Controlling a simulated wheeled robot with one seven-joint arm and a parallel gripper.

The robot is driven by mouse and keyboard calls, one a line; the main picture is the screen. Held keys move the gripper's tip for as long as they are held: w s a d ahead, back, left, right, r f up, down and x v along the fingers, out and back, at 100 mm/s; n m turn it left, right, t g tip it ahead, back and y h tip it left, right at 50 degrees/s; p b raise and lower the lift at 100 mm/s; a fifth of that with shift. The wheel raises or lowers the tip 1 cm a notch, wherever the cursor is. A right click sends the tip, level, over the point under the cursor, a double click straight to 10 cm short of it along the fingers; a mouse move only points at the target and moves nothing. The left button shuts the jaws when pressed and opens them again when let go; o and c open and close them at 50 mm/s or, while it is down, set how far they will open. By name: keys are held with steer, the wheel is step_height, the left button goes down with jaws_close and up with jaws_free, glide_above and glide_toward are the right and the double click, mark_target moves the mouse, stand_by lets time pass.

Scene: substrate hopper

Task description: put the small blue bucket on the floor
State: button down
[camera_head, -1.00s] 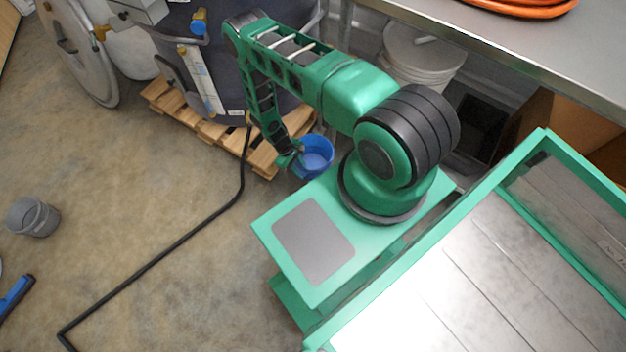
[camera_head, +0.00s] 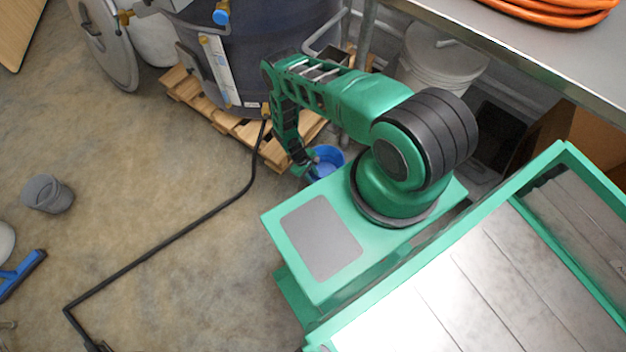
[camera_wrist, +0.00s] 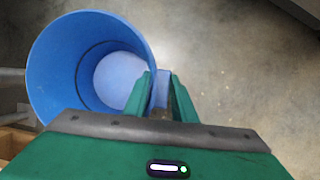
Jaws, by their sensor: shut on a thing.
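The small blue bucket (camera_head: 327,157) hangs at the end of my arm in the head view, just behind my green base and beside the wooden pallet. My gripper (camera_head: 307,168) is at its near left side. In the wrist view the bucket (camera_wrist: 40,72) fills the upper left, its mouth facing the camera and its inside empty. My gripper (camera_wrist: 160,92) is shut on the bucket's rim, one finger inside and one outside the wall. Whether the bucket's bottom touches the floor (camera_head: 140,180) is hidden.
The wooden pallet (camera_head: 275,153) bears a large dark tank (camera_head: 270,50). A black hose (camera_head: 190,230) crosses the floor. A grey bucket (camera_head: 47,194) and a blue-headed tool (camera_head: 22,272) lie far left. A white bucket (camera_head: 440,65) stands under the metal table (camera_head: 560,60). Open floor lies left.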

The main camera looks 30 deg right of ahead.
steer(key=shift+f, duration=0.15)
steer(key=c, duration=1.5)
jaws_free()
steer(key=shift+o, duration=0.2)
steer(key=v, duration=1.2)
steer(key=shift+w+a, duration=0.1)
steer(key=shift+a, duration=0.05)
